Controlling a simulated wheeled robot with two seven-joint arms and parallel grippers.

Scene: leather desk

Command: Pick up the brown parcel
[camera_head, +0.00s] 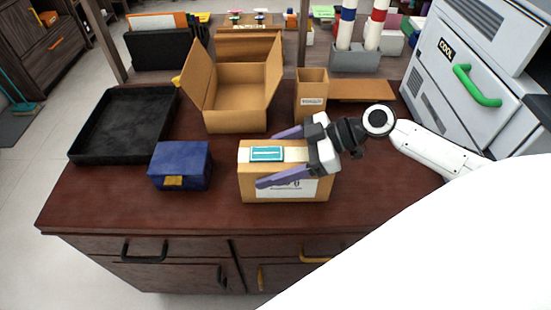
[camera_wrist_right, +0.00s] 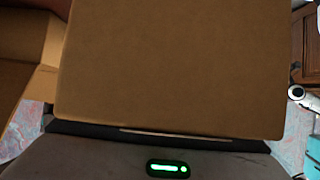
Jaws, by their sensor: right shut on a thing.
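The brown parcel (camera_head: 249,184) is a cardboard box with a teal label on top and a white printed label on its front side. It sits at the front middle of the desk in the head view. My right gripper (camera_head: 272,158) reaches in from the right, with one purple finger along the parcel's front and the other behind it. It is shut on the parcel. In the right wrist view the parcel's plain brown side (camera_wrist_right: 175,65) fills most of the picture. I cannot tell whether the parcel is clear of the desk. My left gripper is not in view.
A blue box (camera_head: 180,165) stands left of the parcel, and a black tray (camera_head: 125,122) is at the far left. An open carton (camera_head: 236,118) and a small open box (camera_head: 311,95) stand behind. A white cabinet (camera_head: 480,75) is at the right. The desk's front left is bare.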

